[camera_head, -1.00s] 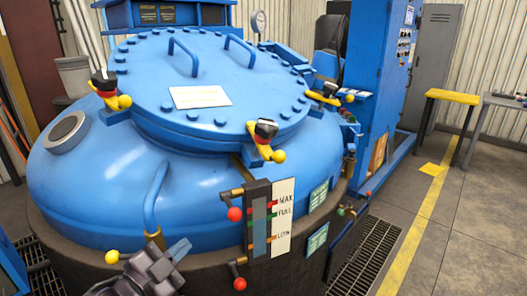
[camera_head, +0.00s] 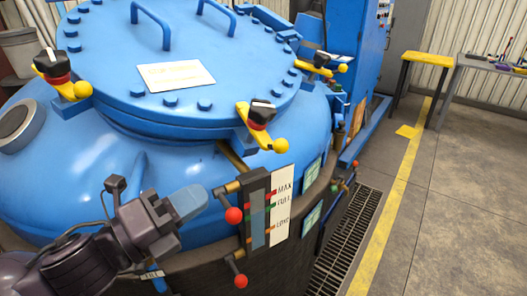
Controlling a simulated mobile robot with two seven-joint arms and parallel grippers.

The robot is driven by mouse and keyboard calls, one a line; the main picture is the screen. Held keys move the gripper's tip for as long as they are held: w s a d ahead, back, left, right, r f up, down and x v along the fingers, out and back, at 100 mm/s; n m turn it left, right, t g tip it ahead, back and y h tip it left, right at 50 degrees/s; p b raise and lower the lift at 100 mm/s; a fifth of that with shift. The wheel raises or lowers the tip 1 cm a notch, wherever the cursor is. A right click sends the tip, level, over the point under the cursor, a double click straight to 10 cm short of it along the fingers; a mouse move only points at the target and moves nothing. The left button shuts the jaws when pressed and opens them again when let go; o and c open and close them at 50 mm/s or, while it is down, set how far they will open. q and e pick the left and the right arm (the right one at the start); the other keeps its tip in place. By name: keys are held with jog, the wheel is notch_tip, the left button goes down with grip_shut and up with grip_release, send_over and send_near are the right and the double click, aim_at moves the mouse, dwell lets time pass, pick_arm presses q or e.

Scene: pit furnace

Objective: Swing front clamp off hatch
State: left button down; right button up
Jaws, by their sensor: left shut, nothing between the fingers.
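The round blue hatch (camera_head: 115,50) lies on top of the blue furnace vessel, with bolts around its rim. The front clamp (camera_head: 259,127), a yellow lever with a yellow ball end and a black and red knob, sits on the hatch's front rim. Its ball end points right and toward me. My left gripper (camera_head: 188,203) is shut and empty, in front of the vessel. It is below and left of the front clamp in the picture and apart from it. My right gripper is not in view.
Two similar clamps sit at the hatch's left (camera_head: 62,76) and right (camera_head: 321,65) rim. A level gauge (camera_head: 281,208) and red-balled valve levers (camera_head: 234,215) stand right of my left gripper. Blue handles (camera_head: 151,24) rise from the hatch. The floor at right is open beside a grating.

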pick_arm(q)
jog(key=shift+w+a, duration=0.1)
dwell(0.3)
send_near(275, 150)
jog(key=x, duration=0.6)
jog(key=shift+w+b, duration=0.1)
jog(key=shift+b, duration=0.2)
jog(key=shift+w+d, duration=0.45)
jog(key=shift+d, duration=0.15)
